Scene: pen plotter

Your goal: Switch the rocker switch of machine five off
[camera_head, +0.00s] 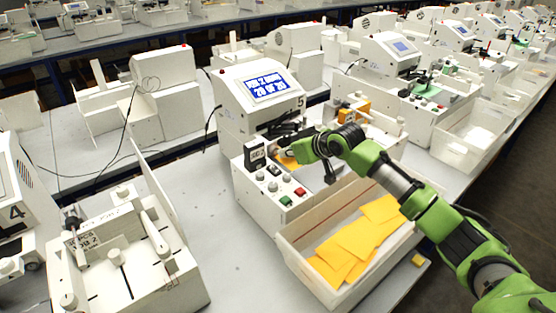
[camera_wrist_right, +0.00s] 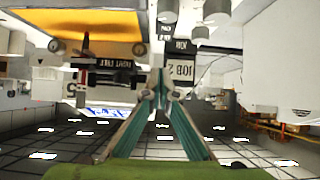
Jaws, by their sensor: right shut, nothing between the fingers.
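Machine five (camera_head: 245,120), a white machine marked "5", stands mid-table with its blue screen (camera_head: 268,87) lit; it reads like "JOB 2 DONE 20 OF 20". Its front panel holds knobs, a red button (camera_head: 300,191) and a green button (camera_head: 285,201). My right gripper (camera_head: 279,148) is over the machine's front, beside the black "JOB 2" tag (camera_head: 255,153). In the right wrist view, its fingers (camera_wrist_right: 160,92) meet, empty, near the tag (camera_wrist_right: 181,68); I cannot tell whether they touch anything. My left gripper is out of view.
A white bin (camera_head: 318,262) with orange envelopes (camera_head: 348,247) stands before machine five, under my right arm. Machine four (camera_head: 14,200) and a white fixture (camera_head: 120,255) stand at left. Bare table (camera_head: 205,210) lies between. More machines stand behind and at right.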

